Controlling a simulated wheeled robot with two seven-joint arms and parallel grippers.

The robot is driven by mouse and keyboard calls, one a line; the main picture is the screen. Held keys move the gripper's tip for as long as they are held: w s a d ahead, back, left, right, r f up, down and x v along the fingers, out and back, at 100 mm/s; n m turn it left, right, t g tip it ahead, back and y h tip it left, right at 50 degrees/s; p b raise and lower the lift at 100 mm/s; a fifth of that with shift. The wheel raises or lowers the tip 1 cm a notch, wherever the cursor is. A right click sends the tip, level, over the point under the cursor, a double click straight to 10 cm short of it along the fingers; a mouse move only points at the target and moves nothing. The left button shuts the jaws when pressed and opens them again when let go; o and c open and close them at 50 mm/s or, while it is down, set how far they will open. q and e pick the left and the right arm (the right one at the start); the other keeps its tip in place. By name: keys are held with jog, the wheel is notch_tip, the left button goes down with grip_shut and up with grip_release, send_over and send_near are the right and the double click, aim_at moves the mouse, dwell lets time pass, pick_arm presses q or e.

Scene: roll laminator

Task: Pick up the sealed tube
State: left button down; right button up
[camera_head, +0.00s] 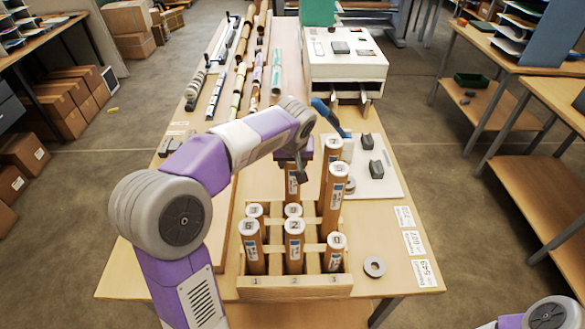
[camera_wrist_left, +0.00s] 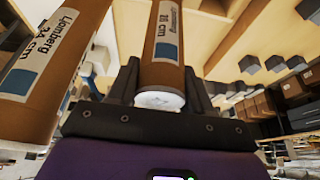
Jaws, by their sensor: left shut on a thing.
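My left gripper (camera_head: 294,172) is at the upper end of a brown cardboard tube (camera_head: 292,188) in the back part of the wooden rack (camera_head: 292,282). In the left wrist view, the fingers of my left gripper (camera_wrist_left: 160,84) are on both sides of this tube (camera_wrist_left: 167,45), shut on it. It has a whitish end cap and a label reading 28 cm. A neighbouring tube (camera_wrist_left: 45,65), labelled Ljomberg 34 cm, stands beside the gripper. The held tube's lower end is hidden behind other tubes. My right gripper is out of view.
Several capped tubes stand in the rack, including two tall ones (camera_head: 335,190) close right of the gripper. A grey ring (camera_head: 374,267) and paper labels (camera_head: 413,242) lie on the table. A white machine (camera_head: 345,65) stands behind; rolls line the table's back left.

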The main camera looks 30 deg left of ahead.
pick_arm(q)
notch_tip(320, 180, up, 15)
jog(key=p, duration=0.3)
jog(key=shift+p, duration=0.3)
